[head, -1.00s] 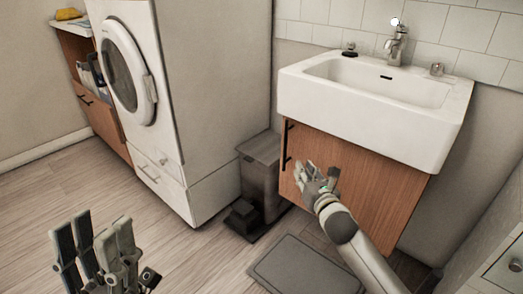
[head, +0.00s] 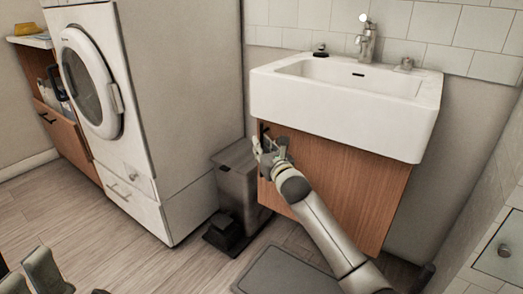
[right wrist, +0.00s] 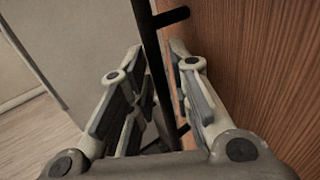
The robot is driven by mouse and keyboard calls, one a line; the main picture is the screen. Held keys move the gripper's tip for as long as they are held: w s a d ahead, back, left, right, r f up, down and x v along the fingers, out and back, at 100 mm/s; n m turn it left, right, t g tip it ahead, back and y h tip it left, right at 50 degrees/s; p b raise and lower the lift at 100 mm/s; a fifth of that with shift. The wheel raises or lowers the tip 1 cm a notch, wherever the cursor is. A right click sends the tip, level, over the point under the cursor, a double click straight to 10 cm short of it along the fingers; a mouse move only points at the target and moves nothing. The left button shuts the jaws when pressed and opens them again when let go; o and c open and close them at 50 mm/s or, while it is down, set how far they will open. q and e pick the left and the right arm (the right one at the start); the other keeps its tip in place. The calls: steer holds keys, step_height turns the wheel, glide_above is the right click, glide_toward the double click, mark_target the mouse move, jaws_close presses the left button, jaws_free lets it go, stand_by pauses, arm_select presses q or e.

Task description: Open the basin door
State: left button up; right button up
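The basin door (head: 345,190) is a brown wood panel under the white sink (head: 340,100), and it looks closed. Its dark vertical bar handle (head: 264,130) is at the door's left edge, partly hidden by my right gripper (head: 268,148). In the right wrist view the handle (right wrist: 150,60) passes between the two fingers of my right gripper (right wrist: 157,52). The fingers are apart, with one on each side of the bar and a visible gap on the left. My left gripper (head: 35,275) is only partly in view at the bottom left, and its fingertips' spacing is unclear.
A grey pedal bin (head: 238,183) stands left of the door, close to the handle side. A white washing machine (head: 150,110) is further left. A grey mat (head: 285,275) lies on the floor before the door. A drawer front (head: 503,250) is at the right edge.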

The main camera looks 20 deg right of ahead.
steer(key=shift+w, duration=0.3)
jaws_close()
steer(key=shift+s+a, duration=0.1)
